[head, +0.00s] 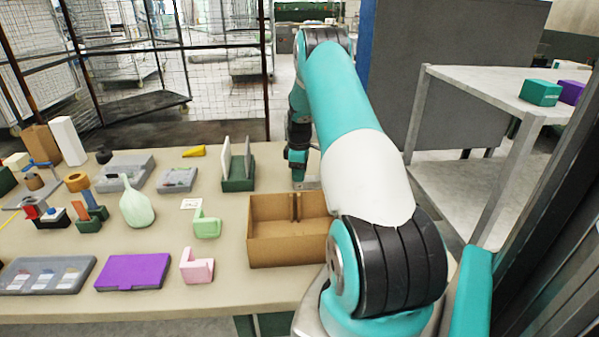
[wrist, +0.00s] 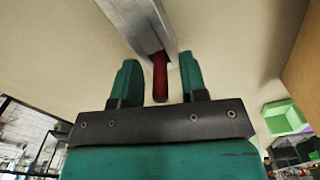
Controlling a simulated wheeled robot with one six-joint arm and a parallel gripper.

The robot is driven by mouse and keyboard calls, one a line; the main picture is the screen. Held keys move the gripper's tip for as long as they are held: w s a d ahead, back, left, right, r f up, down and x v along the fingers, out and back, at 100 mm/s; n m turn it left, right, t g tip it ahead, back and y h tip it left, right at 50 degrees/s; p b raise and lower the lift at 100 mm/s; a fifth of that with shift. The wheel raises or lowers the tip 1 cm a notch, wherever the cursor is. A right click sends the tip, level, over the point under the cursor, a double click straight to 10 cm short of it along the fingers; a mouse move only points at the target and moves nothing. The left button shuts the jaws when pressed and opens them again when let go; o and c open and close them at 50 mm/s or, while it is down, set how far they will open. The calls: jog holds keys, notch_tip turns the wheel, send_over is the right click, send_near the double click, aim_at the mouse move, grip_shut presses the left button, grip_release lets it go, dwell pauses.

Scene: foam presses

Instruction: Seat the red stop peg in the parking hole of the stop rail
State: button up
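In the wrist view the red stop peg (wrist: 159,78) stands out from the grey metal stop rail (wrist: 138,22), near the rail's end. My gripper (wrist: 159,80) is open, with its two teal fingers on either side of the peg. A gap shows between the peg and each finger. I cannot tell which hole of the rail the peg is in; the parking hole is not clearly visible. In the head view a small part of the rail (head: 308,184) shows by the wrist, and my arm hides the peg and fingers.
A cardboard box (head: 262,247) stands close to my arm on the table. A dark green rack (head: 238,184) with upright panels is left of the wrist. Green (head: 207,226) and pink (head: 197,268) blocks, a purple case (head: 133,271) and grey trays lie farther left.

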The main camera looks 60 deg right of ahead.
notch_tip(320, 180, up, 12)
jog(key=b, duration=0.3)
jog(key=w+a+r, duration=0.1)
jog(key=a+r, duration=0.2)
jog(key=a, duration=0.7)
jog(key=w+a+r+n+t+y, duration=0.1)
jog(key=w+a+r, duration=0.15)
jog(key=a, duration=0.65)
jog(key=w+a+r, duration=0.1)
jog(key=a+r, duration=0.2)
jog(key=a, duration=0.7)
jog(key=s+a+r+n+y, duration=0.1)
jog(key=s+a, duration=0.3)
jog(key=a, duration=0.4)
jog(key=s+a+r+y, duration=0.1)
jog(key=s+a, duration=0.3)
jog(key=a, duration=0.3)
jog(key=s+a+g+y, duration=0.1)
jog(key=s+a, duration=1)
jog(key=s, duration=0.5)
jog(key=shift+f, duration=0.3)
jog(key=shift+s, duration=0.1)
